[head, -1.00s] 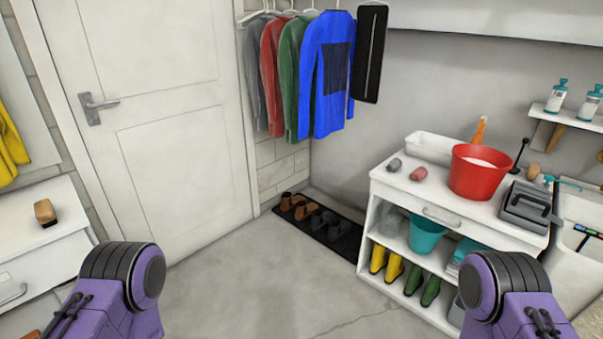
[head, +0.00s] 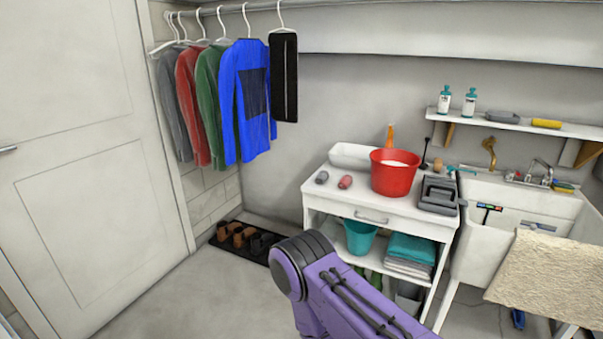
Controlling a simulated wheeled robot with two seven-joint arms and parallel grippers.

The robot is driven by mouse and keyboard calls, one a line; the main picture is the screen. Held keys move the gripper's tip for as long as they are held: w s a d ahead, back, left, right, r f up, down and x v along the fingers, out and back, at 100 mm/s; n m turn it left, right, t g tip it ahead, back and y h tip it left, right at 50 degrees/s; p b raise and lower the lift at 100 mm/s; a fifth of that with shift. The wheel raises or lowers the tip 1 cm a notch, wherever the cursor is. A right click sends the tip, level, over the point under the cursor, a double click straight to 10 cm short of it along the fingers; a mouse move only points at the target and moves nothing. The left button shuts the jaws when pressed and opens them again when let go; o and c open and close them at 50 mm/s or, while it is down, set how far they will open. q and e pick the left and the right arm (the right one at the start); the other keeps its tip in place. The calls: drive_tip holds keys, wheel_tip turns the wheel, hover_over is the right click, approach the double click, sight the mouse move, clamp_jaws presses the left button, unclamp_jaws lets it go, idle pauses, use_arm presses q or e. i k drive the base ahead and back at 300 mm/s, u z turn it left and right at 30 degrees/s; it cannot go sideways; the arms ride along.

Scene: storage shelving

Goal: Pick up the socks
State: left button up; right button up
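Two small rolled bundles, one grey (head: 321,177) and one pink (head: 345,182), lie side by side on the left part of the white cabinet's top in the head view. They look like rolled socks. One of my purple arm links is at the bottom middle, in front of the cabinet's lower left. Neither gripper is in the picture, so I cannot see their fingers or anything in them.
On the white cabinet (head: 372,211) stand a red bucket (head: 391,180), a white tray (head: 352,155) and a grey caddy (head: 437,196). A sink (head: 487,218) with a beige towel (head: 548,275) is at right. Shoes (head: 238,238) are on a floor mat. Floor at lower left is clear.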

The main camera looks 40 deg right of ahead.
sight(322, 177)
drive_tip(key=z, duration=0.05)
drive_tip(key=i, duration=1.45)
drive_tip(key=z, duration=0.75)
drive_tip(key=i, duration=0.75)
drive_tip(key=z, duration=0.7)
